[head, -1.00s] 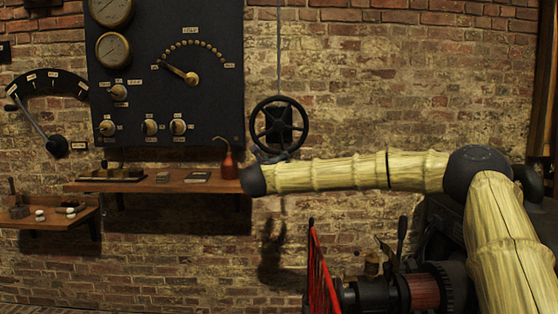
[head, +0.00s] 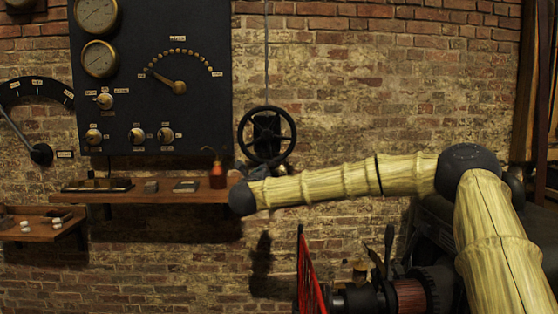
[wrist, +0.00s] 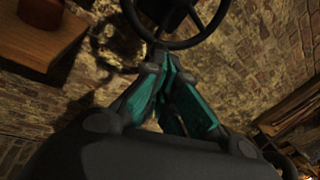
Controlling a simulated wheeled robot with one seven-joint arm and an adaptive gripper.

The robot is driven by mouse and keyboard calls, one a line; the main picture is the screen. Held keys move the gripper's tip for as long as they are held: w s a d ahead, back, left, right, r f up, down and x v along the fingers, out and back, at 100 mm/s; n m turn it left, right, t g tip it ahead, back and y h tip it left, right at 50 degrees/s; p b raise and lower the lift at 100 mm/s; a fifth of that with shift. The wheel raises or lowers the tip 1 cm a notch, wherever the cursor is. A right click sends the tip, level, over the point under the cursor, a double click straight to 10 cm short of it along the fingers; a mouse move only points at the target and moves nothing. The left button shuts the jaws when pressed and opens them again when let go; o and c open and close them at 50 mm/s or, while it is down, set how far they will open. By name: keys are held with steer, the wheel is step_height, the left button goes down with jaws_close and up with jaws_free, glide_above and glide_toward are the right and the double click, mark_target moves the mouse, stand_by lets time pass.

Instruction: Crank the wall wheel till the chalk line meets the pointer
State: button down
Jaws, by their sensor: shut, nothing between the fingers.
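The wall wheel (head: 266,137) is a dark spoked handwheel on the brick wall, right of the black panel. In the wrist view the lower part of the wheel (wrist: 190,42) crosses the top. My gripper (wrist: 163,55) shows there with teal fingers, shut and empty, its tips close to the lower rim. I cannot tell whether they touch the rim. In the head view my gripper is mostly hidden by my arm, just below the wheel. I cannot make out a chalk line or a pointer at the wheel.
A wooden shelf (head: 150,197) with a red oil can (head: 217,175) stands left of the wheel. The black panel (head: 150,110) carries gauges and knobs. A lower shelf (head: 40,232) is at far left. Red bars and machinery (head: 410,295) stand at lower right. The wall right of the wheel is clear.

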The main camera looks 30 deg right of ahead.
steer(key=s+d+r+n+t+y+p, duration=0.1)
steer(key=s+d+r+n+y+p, duration=0.3)
steer(key=n+p, duration=0.9)
steer(key=s+d+f+n+t+y+p, duration=0.15)
steer(key=d+n+p, duration=0.6)
steer(key=p, duration=1.05)
steer(key=w+a+f+p, duration=0.1)
steer(key=w+p, duration=0.3)
steer(key=w, duration=0.6)
steer(key=shift+w+g+p, duration=0.4)
steer(key=shift+g, duration=0.05)
steer(key=shift+a, duration=0.1)
steer(key=shift+a+f+b, duration=0.1)
steer(key=shift+f+b, duration=0.05)
steer(key=shift+b, duration=0.15)
